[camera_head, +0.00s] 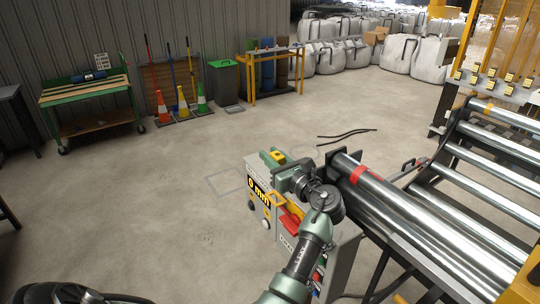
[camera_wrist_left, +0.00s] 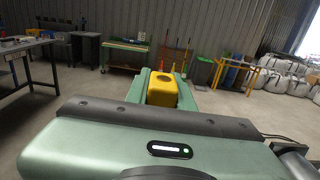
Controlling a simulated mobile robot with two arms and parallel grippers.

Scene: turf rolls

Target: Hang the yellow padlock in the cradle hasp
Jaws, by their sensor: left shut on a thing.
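The yellow padlock (camera_head: 278,155) is held between the fingers of my left gripper (camera_head: 273,158), above the grey control box with the "0 mm" label. In the left wrist view the padlock (camera_wrist_left: 162,90) sits between the two green fingers (camera_wrist_left: 164,86), and its body faces the camera. My left gripper is shut on it. The padlock's shackle is not clear in either view. I cannot clearly make out the cradle hasp. My right gripper is not in view.
The control box (camera_head: 260,193) with coloured buttons is below my left gripper. Steel rollers (camera_head: 400,215) and a roller frame fill the right side. Black cable (camera_head: 345,135) lies on the floor. Open floor lies left and beyond. A green workbench (camera_head: 85,92) and cones (camera_head: 182,103) stand by the wall.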

